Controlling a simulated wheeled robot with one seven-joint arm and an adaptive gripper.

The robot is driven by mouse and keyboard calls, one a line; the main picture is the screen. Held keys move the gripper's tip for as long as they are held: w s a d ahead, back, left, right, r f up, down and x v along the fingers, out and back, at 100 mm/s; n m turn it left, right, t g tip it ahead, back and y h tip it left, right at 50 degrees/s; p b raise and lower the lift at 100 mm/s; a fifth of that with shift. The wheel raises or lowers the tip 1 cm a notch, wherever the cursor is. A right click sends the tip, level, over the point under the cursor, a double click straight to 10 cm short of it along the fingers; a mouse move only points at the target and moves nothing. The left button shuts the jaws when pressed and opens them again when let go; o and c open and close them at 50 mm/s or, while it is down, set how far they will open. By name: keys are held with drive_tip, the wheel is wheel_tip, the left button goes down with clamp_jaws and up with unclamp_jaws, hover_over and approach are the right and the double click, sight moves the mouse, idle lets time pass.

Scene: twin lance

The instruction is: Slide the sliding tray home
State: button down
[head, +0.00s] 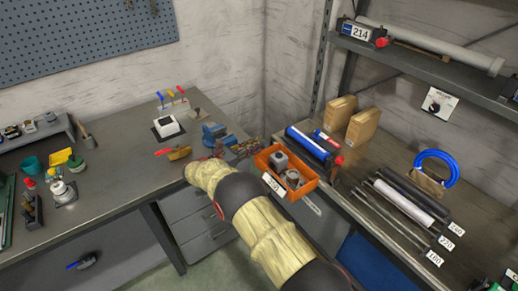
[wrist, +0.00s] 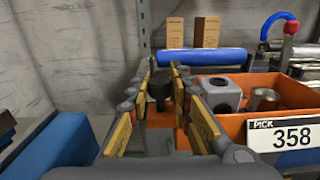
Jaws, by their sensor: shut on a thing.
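The sliding tray (head: 296,193) is an open orange box at the left front of the right-hand shelf unit in the head view. It holds a grey block and a round metal part. In the wrist view its orange wall (wrist: 235,128) and a white "PICK 358" label fill the right side. My gripper (wrist: 161,85) is at the tray's left end, with its yellow-padded fingers on either side of a dark upright part, shut on it. I cannot tell how that part joins the tray. In the head view my arm hides most of the grip.
A blue cylinder (head: 308,143) lies behind the tray, with two cardboard boxes (head: 361,128) beyond. Rods and tubes (head: 405,203) lie to its right. A workbench (head: 115,165) with a blue vise (head: 215,135) and tools stands to the left.

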drive_tip(key=shift+w+a+r, duration=0.2)
drive_tip(key=c, duration=1.6)
unclamp_jaws()
drive_tip(key=shift+f, duration=0.15)
drive_tip(key=v, duration=1.2)
